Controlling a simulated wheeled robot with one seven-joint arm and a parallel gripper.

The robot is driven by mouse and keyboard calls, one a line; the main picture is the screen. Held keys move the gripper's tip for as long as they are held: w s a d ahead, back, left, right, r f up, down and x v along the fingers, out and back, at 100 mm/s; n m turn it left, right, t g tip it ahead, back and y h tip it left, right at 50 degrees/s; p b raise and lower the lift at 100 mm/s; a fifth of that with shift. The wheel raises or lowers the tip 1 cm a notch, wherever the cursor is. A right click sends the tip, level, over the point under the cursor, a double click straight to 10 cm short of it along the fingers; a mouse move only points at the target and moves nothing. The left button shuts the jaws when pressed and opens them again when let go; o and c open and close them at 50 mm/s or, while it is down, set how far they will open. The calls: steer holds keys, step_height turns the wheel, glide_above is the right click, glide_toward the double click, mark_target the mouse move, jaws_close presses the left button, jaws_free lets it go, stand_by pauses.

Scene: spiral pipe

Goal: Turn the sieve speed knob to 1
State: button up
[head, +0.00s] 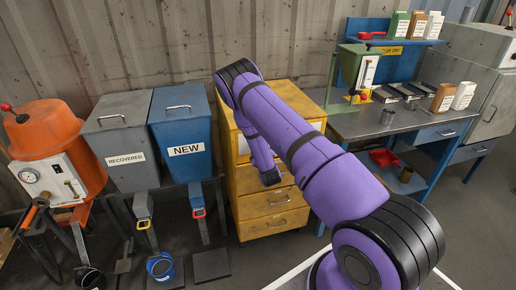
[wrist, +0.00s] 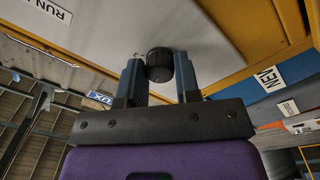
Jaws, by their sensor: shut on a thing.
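The black round knob (wrist: 158,60) sits on a pale grey panel (wrist: 215,35) in the wrist view. My gripper (wrist: 158,78) has its two blue fingers on either side of the knob and is shut on it. The knob's pointer and any number marks around it are too small or hidden to read, so its setting cannot be told. In the head view my purple arm reaches in front of the yellow drawer cabinet, and neither my gripper nor the knob can be made out.
A yellow frame (wrist: 285,60) edges the panel, and a sign reading "RUN" (wrist: 50,8) is cut off. The blue "NEW" hopper (head: 182,120), grey "RECOVERED" hopper (head: 120,130) and orange machine (head: 55,135) stand left. A workbench (head: 410,118) stands right.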

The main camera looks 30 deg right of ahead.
steer(key=shift+n+y, duration=0.5)
steer(key=shift+n, duration=4.1)
steer(key=o, duration=0.9)
steer(key=v, duration=1)
steer(key=shift+s+a+f, duration=0.1)
steer(key=shift+s, duration=0.3)
